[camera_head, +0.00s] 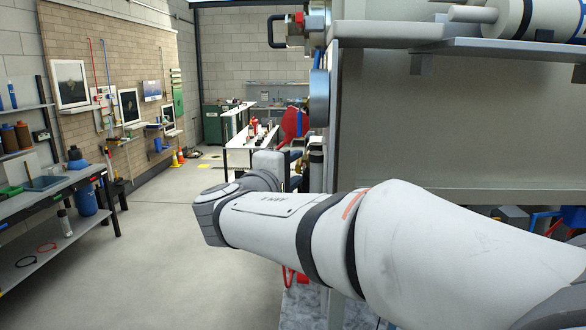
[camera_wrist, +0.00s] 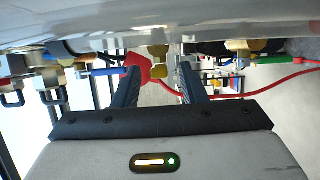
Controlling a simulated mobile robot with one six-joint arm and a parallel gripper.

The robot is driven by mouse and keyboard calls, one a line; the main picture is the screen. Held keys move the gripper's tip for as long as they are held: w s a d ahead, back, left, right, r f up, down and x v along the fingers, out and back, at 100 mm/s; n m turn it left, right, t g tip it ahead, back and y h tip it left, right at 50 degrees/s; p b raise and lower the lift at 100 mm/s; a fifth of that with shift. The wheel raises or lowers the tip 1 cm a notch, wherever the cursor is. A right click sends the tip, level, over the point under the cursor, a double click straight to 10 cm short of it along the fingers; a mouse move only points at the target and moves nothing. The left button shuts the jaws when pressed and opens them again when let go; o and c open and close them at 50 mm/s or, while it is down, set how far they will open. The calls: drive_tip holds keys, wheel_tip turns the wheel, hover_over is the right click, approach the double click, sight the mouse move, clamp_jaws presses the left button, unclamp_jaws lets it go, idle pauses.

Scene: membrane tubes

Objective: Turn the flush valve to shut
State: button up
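In the wrist view the two dark fingers of my gripper (camera_wrist: 159,76) are spread apart, with a gap between their tips. A red part (camera_wrist: 139,67) shows by the left fingertip, and brass fittings (camera_wrist: 158,52) show beyond the tips. I see no object clamped, and cannot tell whether a finger touches anything. A green lever (camera_wrist: 281,59) is at the right and a blue lever (camera_wrist: 107,72) at the left. Which one is the flush valve cannot be told. In the head view a red part (camera_head: 290,124) shows beyond my arm, which hides the gripper.
A metal rack (camera_head: 430,140) with white membrane tubes (camera_head: 530,18) fills the right side. A fitting with a black loop handle (camera_head: 277,31) sticks out from its upper corner. A red hose (camera_wrist: 265,90) runs at the right of the wrist view. The floor (camera_head: 150,250) at left is open.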

drive_tip(key=shift+c, duration=0.5)
clamp_jaws()
